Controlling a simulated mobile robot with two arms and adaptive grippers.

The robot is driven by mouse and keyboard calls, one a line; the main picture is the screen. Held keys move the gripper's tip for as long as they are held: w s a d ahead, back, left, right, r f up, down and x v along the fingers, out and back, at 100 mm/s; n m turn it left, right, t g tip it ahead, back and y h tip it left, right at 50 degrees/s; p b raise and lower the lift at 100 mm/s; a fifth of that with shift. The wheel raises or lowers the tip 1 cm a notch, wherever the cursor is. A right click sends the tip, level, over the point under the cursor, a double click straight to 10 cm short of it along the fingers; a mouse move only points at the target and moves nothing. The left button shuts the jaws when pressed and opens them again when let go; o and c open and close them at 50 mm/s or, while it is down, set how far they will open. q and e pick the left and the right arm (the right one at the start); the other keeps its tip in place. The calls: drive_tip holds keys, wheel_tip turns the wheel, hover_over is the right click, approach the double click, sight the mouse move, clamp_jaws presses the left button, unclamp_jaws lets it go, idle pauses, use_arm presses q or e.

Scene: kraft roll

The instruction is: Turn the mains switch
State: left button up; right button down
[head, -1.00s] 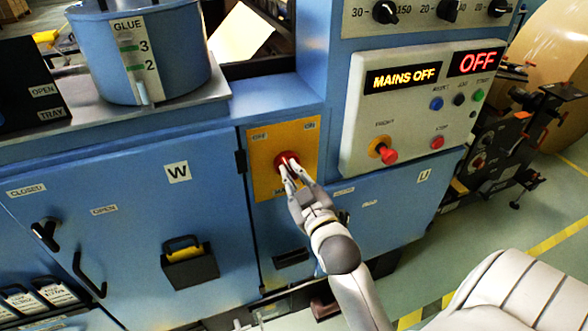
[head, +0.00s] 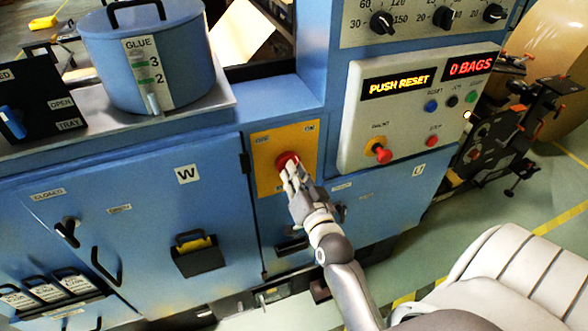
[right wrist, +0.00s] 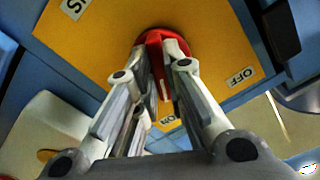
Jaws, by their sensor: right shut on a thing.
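The mains switch (head: 287,160) is a red round knob on a yellow plate (head: 268,183) marked OFF and ON on the blue machine. My right gripper (head: 290,172) is shut on the knob. The fingers partly hide the knob in both views. The display (head: 398,83) reads PUSH RESET and the one beside it (head: 470,66) reads 0 BAGS. My left gripper is not in view.
A grey control panel (head: 350,155) with a red knob (head: 381,152) and several buttons is to the right of the plate. A blue glue pot (head: 185,65) stands on the ledge at upper left. Blue doors (head: 140,225) with handles are at left.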

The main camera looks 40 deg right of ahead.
drive_tip(key=shift+m+p, duration=0.6)
drive_tip(key=shift+m, duration=0.9)
drive_tip(key=c, duration=1.5)
unclamp_jaws()
drive_tip(key=v, duration=1.2)
drive_tip(key=shift+f, duration=0.15)
